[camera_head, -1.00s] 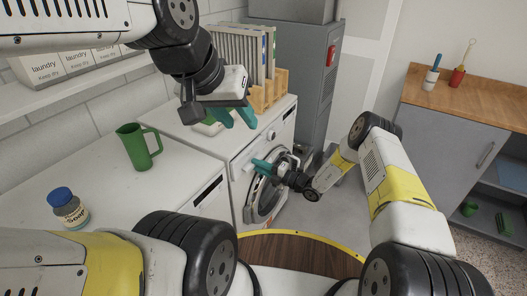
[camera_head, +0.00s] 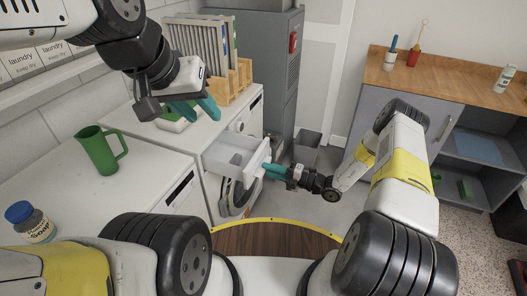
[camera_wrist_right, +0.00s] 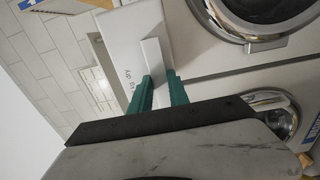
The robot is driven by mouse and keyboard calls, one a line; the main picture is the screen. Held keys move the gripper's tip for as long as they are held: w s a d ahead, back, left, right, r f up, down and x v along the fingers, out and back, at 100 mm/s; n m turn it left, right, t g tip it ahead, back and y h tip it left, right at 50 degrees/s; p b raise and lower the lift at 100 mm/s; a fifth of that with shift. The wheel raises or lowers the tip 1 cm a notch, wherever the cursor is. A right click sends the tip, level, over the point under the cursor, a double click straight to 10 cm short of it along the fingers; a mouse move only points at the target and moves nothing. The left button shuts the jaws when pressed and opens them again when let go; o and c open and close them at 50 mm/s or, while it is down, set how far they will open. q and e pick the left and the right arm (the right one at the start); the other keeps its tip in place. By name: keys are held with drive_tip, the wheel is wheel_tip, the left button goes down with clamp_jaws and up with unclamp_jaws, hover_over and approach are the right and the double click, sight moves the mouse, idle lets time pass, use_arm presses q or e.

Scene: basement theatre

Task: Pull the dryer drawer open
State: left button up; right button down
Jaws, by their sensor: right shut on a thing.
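The white dryer (camera_head: 212,187) stands against the wall in the head view, with its round door (camera_head: 238,198) low on its front. Its drawer (camera_head: 234,150) is pulled out above the door and shows an open-topped white tray. My right gripper (camera_head: 269,169) is at the drawer front, its teal fingers shut on the drawer handle. In the right wrist view the pale handle (camera_wrist_right: 153,59) lies between the fingertips (camera_wrist_right: 161,80).
A green jug (camera_head: 100,150) and a soap bottle (camera_head: 30,222) stand on the white top at left. A wooden rack (camera_head: 235,82) sits behind my left gripper. A grey cabinet (camera_head: 271,65) stands behind the dryer. A wood-topped counter (camera_head: 445,83) is at right.

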drive_tip(key=shift+s+d+f, duration=0.2)
drive_tip(key=shift+s+f, duration=0.05)
drive_tip(key=shift+f, duration=0.1)
drive_tip(key=c, duration=1.3)
unclamp_jaws()
drive_tip(key=shift+c, duration=0.2)
drive_tip(key=shift+w+r, duration=0.1)
drive_tip(key=v, duration=0.7)
drive_tip(key=shift+d, duration=0.35)
